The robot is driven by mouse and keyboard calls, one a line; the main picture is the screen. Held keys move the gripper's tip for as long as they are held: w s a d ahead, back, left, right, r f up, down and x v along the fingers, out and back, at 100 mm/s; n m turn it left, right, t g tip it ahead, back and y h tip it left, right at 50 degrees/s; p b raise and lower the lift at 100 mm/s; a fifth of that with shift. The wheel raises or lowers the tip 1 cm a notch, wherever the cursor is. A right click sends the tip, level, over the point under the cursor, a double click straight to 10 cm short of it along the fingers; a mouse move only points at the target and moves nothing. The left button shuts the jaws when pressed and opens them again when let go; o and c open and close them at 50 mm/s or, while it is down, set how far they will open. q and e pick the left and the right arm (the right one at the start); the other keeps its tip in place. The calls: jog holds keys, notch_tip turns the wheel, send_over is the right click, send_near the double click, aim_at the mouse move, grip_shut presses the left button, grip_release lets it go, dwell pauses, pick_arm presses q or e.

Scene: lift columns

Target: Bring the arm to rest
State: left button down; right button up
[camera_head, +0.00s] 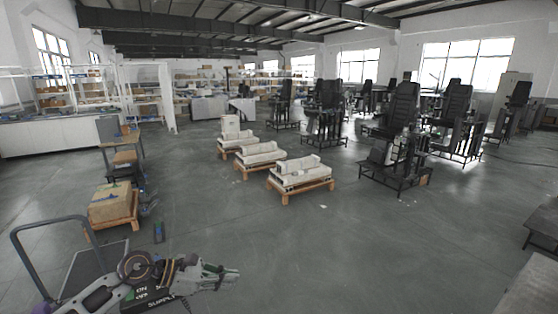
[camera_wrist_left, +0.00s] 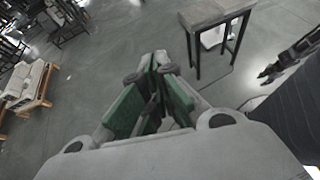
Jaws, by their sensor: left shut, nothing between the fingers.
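My left arm comes in from the lower left of the head view, stretched low to the right over the grey floor. Its left gripper (camera_head: 236,274) points right with its fingers together and nothing held. In the left wrist view the gripper (camera_wrist_left: 155,65) shows green inner pads, and its fingers meet at the tips. Nothing is between the fingertips. I see no right gripper in the head view.
A trolley-like grey tube frame (camera_head: 43,222) stands near my left arm. A low stand with a cardboard box (camera_head: 112,207) is beyond it. White column parts lie on wooden pallets (camera_head: 303,187) mid-floor. Black chairs on stands (camera_head: 400,104) fill the right. The front middle floor is clear.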

pick_arm(q)
jog(key=w+d+r+n+t+h, duration=0.2)
jog(key=d+r+n+t+h, duration=0.15)
jog(key=r+n+t, duration=0.8)
jog(key=s+a+f+n+y, duration=0.1)
jog(key=a+f+n+y, duration=0.6)
jog(key=n, duration=0.7)
jog(key=a+f+n+y, duration=0.6)
jog(key=n+y, duration=0.4)
jog(key=n, duration=0.4)
jog(key=s+d+f+n+g+h, duration=0.1)
jog(key=s+f+n+g, duration=0.3)
jog(key=s+f+g, duration=0.5)
jog(key=s+f+n+g+h, duration=0.1)
jog(key=s+f+n+g, duration=0.35)
jog(key=s, duration=0.85)
notch_tip(320, 180, down, 41)
jog(key=s+a+b, duration=0.2)
jog(key=s+b, duration=0.1)
jog(key=b, duration=0.2)
jog(key=s+a+f+b, duration=0.2)
jog(key=s+a+f, duration=0.1)
jog(key=s+f, duration=0.7)
jog(key=s+a+f+y+b, duration=0.1)
jog(key=s+a+f+b, duration=0.2)
jog(key=s+f, duration=0.7)
notch_tip(320, 180, down, 4)
jog(key=shift+s+f+g, duration=0.25)
jog(key=shift+s+g, duration=0.15)
